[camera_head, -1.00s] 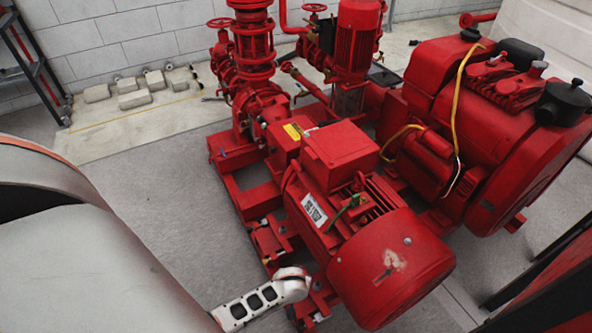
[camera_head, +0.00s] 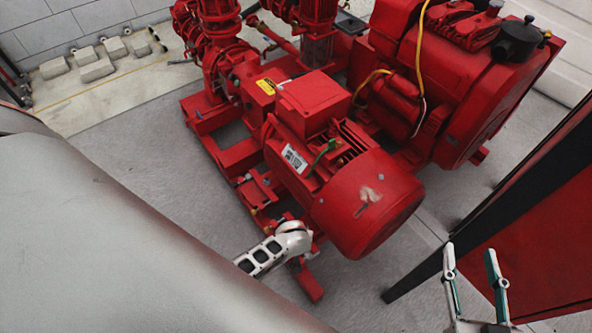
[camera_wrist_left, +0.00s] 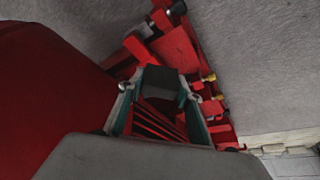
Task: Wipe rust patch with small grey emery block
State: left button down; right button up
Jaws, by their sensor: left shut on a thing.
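The red motor (camera_head: 355,205) has a small pale, brownish patch (camera_head: 371,194) on its rounded end cover; it looks like the rust patch. In the left wrist view, my left gripper (camera_wrist_left: 158,88) is shut on a small dark grey block (camera_wrist_left: 160,81), which fits the emery block. Red pump parts lie behind it, and the patch cannot be made out there. In the head view, I cannot make out the left gripper's fingers or the block. My right gripper (camera_head: 470,254) is open and empty at the bottom right, apart from the motor.
A dark-edged red panel (camera_head: 530,240) rises near my right gripper. Grey blocks (camera_head: 97,70) lie by the back wall. Grey floor (camera_head: 130,150) is clear left of the pumpset.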

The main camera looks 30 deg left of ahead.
pick_arm(q)
jog(key=shift+w+r+p, duration=0.2)
jog(key=shift+r+p, duration=0.3)
jog(key=shift+r, duration=0.45)
jog(key=shift+f, duration=0.1)
pick_arm(e)
notch_tip(320, 180, up, 2)
jog(key=shift+w+r, duration=0.15)
jog(key=shift+r, duration=0.1)
pick_arm(q)
jog(key=shift+w+r+p, duration=0.15)
jog(key=shift+r+p, duration=0.5)
jog(key=shift+r, duration=0.2)
jog(key=shift+r+p, duration=0.8)
pick_arm(e)
jog(key=shift+t, duration=0.6)
jog(key=r, duration=0.5)
jog(key=shift+w+r, duration=0.25)
jog(key=shift+r, duration=0.1)
pick_arm(q)
jog(key=shift+s+f, duration=0.1)
jog(key=shift+s, duration=0.1)
pick_arm(e)
jog(key=shift+f, duration=0.1)
